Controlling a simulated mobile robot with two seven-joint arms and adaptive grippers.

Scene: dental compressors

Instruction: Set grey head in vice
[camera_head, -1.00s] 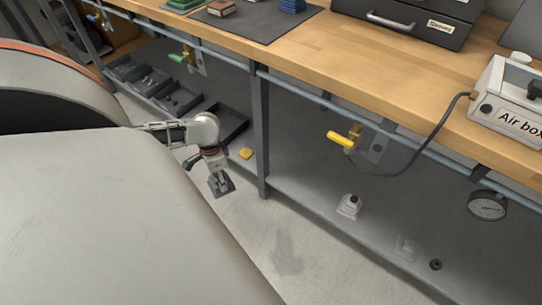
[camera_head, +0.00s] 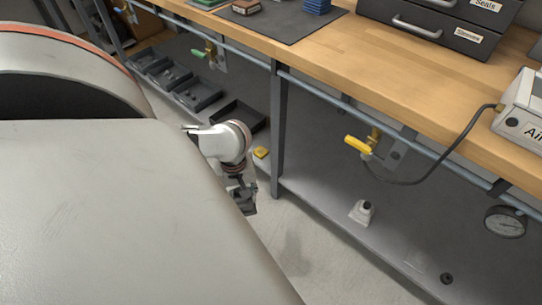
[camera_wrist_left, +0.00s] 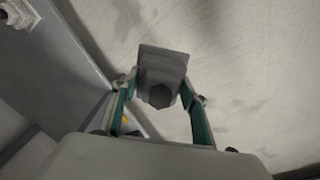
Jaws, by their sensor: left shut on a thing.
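My left gripper (camera_head: 243,198) is low in front of the bench, over the floor beside the lower shelf. In the left wrist view its two fingers (camera_wrist_left: 160,100) are closed on the grey head (camera_wrist_left: 162,72), a blocky grey piece with a stepped base and a hexagonal end. In the head view the grey head (camera_head: 245,206) is a small dark shape at the fingertips, partly hidden by the large pale body in front. I see no vice in these views. My right gripper is not in view.
The wooden bench (camera_head: 390,75) has a rail with yellow (camera_head: 358,145) and green valve handles along its front. A bench leg (camera_head: 278,130) stands close to my left gripper.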

